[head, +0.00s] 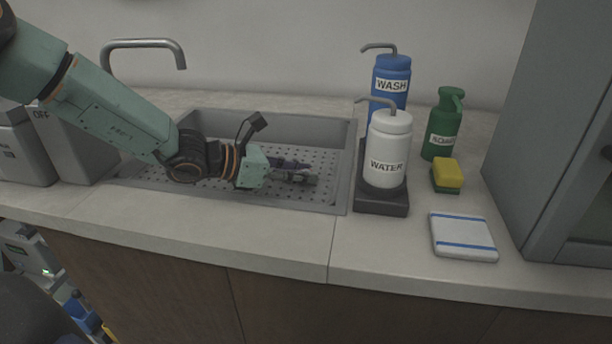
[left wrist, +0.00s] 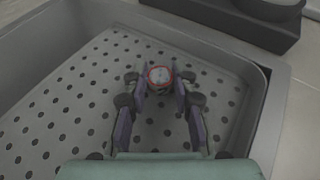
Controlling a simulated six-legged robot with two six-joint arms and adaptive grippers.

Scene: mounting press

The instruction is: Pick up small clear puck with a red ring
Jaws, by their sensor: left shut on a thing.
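The small clear puck with a red ring (left wrist: 160,76) shows in the left wrist view, between the fingertips of my left gripper (left wrist: 158,86). The gripper is shut on it, with a finger on each side. The perforated sink floor lies below; I cannot tell whether the puck touches it. In the head view my left gripper (head: 302,174) reaches into the sink from the left, and the puck is not distinguishable there. My right gripper is not in view.
The grey sink (head: 348,165) has raised walls around the gripper, and a faucet (head: 145,43) stands behind it. Right of the sink are a white WATER bottle (head: 387,145), a blue WASH bottle (head: 391,75), a green soap bottle (head: 443,125), a sponge (head: 448,174) and a folded cloth (head: 463,236).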

